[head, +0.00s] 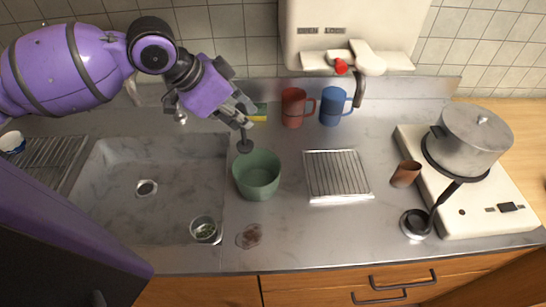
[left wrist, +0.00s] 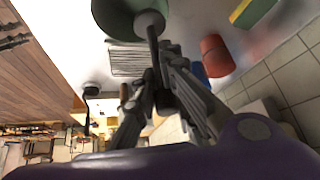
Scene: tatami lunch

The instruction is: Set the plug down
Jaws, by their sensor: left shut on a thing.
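My left gripper (head: 243,117) is shut on the plug (head: 244,146), a dark disc on a thin stem that hangs down below the fingertips. The plug is in the air near the back rim of the green bowl (head: 257,178), right of the sink (head: 110,165). In the left wrist view the plug (left wrist: 149,22) shows as a grey disc, its stem between the fingers of the gripper (left wrist: 158,75), in front of the bowl (left wrist: 112,15). The sink's drain (head: 146,188) is uncovered. My right gripper is not in view.
A red mug (head: 293,107), a blue mug (head: 333,106) and a sponge (head: 260,112) stand along the back. A wire rack (head: 337,174) lies right of the bowl. A strainer cup (head: 205,230) and a brown stain (head: 249,236) are in front. Bare counter lies around the rack.

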